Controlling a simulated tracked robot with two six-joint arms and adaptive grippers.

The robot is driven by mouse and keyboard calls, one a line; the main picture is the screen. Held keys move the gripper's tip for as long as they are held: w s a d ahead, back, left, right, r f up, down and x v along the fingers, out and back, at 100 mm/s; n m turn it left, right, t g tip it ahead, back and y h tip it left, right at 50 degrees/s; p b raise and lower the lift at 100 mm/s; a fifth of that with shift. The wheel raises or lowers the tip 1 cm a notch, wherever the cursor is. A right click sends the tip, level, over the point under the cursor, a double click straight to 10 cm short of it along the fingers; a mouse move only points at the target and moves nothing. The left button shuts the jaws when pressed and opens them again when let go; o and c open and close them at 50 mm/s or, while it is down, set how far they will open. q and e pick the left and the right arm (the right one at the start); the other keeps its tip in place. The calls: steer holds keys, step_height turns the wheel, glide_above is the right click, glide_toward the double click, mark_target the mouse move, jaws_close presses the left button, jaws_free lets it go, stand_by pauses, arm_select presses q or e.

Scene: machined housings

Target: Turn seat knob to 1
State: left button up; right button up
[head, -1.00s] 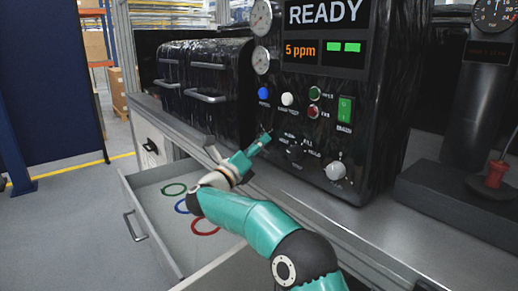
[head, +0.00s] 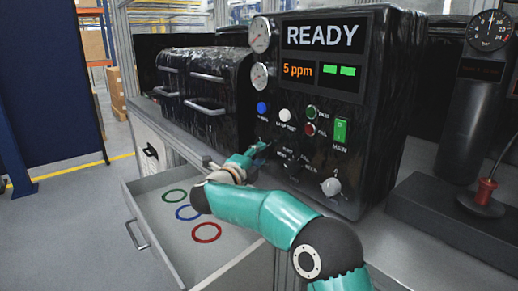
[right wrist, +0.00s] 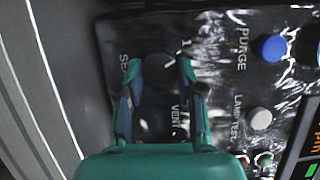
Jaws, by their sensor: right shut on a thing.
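The black panel (head: 365,150) carries the seat knob (right wrist: 158,78), a dark round knob seen in the right wrist view. The lettering beside it reads "SE...", with a "1" and the word "VENT" on its other side. My right gripper (right wrist: 160,73) has a finger on each side of the knob and is shut on it. In the head view, my right gripper (head: 259,150) is at the panel's lower left and hides the knob. My left gripper is out of view.
Near the gripper are a blue button (head: 262,107), a white button (head: 285,115), a dark selector (head: 291,165) and a white knob (head: 330,187). Below is an open drawer (head: 165,235) with red, blue and green rings. A pressure gauge (head: 489,30) stands right.

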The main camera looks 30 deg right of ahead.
steer(key=shift+a+n+p, duration=0.1)
steer(key=shift+n+p, duration=0.25)
steer(key=shift+n, duration=0.05)
steer(key=shift+f, duration=0.1)
steer(key=o, duration=1.1)
steer(key=shift+w, duration=0.15)
steer(key=shift+o, duration=0.2)
steer(key=v, duration=1.2)
